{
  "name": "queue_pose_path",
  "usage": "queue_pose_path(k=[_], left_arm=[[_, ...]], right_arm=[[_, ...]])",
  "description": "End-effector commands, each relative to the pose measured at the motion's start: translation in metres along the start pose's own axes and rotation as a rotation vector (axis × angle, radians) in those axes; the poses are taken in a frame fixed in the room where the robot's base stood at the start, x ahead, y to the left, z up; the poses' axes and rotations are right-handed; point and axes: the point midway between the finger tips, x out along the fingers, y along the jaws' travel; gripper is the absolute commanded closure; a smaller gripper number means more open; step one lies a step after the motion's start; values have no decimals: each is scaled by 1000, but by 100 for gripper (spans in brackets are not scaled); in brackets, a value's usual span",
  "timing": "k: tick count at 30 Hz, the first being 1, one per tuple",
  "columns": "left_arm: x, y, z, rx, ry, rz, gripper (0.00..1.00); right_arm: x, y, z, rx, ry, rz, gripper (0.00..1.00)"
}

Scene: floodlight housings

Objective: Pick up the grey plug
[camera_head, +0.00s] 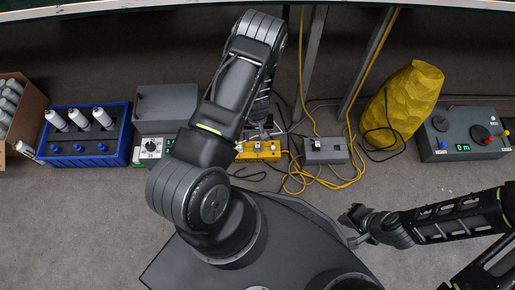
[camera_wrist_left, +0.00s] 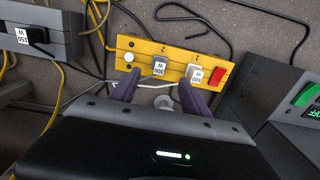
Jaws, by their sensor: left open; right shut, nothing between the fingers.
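The grey plug (camera_wrist_left: 159,66) sits in socket 2 of the yellow power strip (camera_wrist_left: 140,44) in the left wrist view, with a "300 W" label on top. A lighter plug (camera_wrist_left: 195,74) sits beside it in socket 1, near the red switch (camera_wrist_left: 217,76). My left gripper (camera_wrist_left: 158,90) is open and empty. Its two fingers stand apart at the strip's near edge, just short of the plugs in the picture; the height gap cannot be told. In the head view the strip (camera_head: 270,154) is partly hidden by my left arm. My right gripper (camera_head: 352,226) is shut and empty, far from the strip.
A grey socket box (camera_head: 326,152) with a black plug (camera_wrist_left: 38,35) stands beside the strip. Loose yellow and black cables lie around both. A grey device with a green display (camera_wrist_left: 300,105) stands close on the other side. A yellow bag (camera_head: 405,100) and a blue crate (camera_head: 88,159) are further off.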

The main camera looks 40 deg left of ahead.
Motion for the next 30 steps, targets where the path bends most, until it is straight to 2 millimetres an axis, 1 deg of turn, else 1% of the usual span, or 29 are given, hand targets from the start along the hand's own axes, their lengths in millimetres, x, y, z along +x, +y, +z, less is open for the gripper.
queue_pose_path(k=[3, 10, 20, 23, 27, 30], left_arm=[[4, 0, 0, 0, -1, 0, 45], [26, 0, 0, 0, -1, -1, 45], [28, 0, 0, 0, 0, 0, 45], [37, 0, 0, 0, -1, -1, 45], [59, 1, -2, 0, -2, -1, 45], [72, 1, -2, 0, -2, 0, 45]], right_arm=[[2, 1, 0, 0, 0, 0, 100], [10, 5, -2, 2, 5, 2, 100], [10, 5, -2, 3, 6, 2, 100], [16, 7, -2, 3, 8, 2, 100], [29, 11, -4, 3, 14, 2, 100], [35, 12, -5, 4, 18, 2, 100]])
